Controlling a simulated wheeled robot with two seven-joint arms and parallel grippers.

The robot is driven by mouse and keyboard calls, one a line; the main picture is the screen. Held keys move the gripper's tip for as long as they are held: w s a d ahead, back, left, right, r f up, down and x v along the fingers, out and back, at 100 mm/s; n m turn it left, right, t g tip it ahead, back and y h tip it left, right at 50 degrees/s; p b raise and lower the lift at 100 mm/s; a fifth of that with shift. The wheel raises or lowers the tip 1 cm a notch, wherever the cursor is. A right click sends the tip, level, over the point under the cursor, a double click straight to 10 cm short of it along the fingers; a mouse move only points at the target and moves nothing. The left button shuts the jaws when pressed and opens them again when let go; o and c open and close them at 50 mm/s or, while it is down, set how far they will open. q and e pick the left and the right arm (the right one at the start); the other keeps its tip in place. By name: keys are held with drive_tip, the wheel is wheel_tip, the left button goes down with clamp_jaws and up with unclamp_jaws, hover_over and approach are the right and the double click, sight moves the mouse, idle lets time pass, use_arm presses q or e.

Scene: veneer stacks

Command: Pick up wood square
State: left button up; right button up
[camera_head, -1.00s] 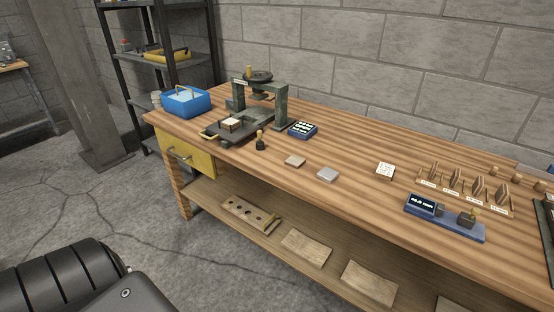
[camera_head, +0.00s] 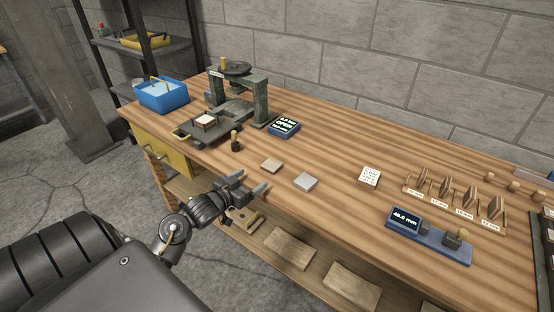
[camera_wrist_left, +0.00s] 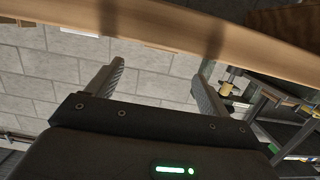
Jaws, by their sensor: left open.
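A small tan wood square (camera_head: 271,166) lies flat near the front edge of the workbench, in the head view. A grey square (camera_head: 305,181) lies just to its right. A light block with a brown side (camera_head: 206,121) sits on the press's tray. My left gripper (camera_head: 252,182) is open and empty at the bench's front edge, just short of the wood square and apart from it. In the left wrist view the same open gripper (camera_wrist_left: 164,64) points towards the bench edge and grey wall; no wood square shows there. My right gripper is not in view.
The dark green press (camera_head: 255,95) stands at the back left, a blue bin (camera_head: 161,94) beyond it. A small black stamp (camera_head: 236,143), a blue display box (camera_head: 284,126), a white card (camera_head: 370,177) and a blue gauge (camera_head: 428,237) stand around.

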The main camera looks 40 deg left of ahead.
sight(271, 165)
use_arm(q)
drive_tip(key=shift+w+d+f, duration=0.1)
drive_tip(key=shift+w+d, duration=0.1)
drive_tip(key=shift+w, duration=0.75)
drive_tip(key=x, duration=0.3)
drive_tip(key=shift+w+a, duration=0.15)
drive_tip(key=shift+a, duration=0.1)
drive_tip(key=shift+w+f, duration=0.15)
drive_tip(key=shift+w, duration=0.2)
drive_tip(key=shift+w+p, duration=0.35)
drive_tip(key=shift+p, duration=0.05)
drive_tip(key=x, duration=0.4)
drive_tip(key=shift+w+p, duration=0.3)
drive_tip(key=shift+p, duration=0.05)
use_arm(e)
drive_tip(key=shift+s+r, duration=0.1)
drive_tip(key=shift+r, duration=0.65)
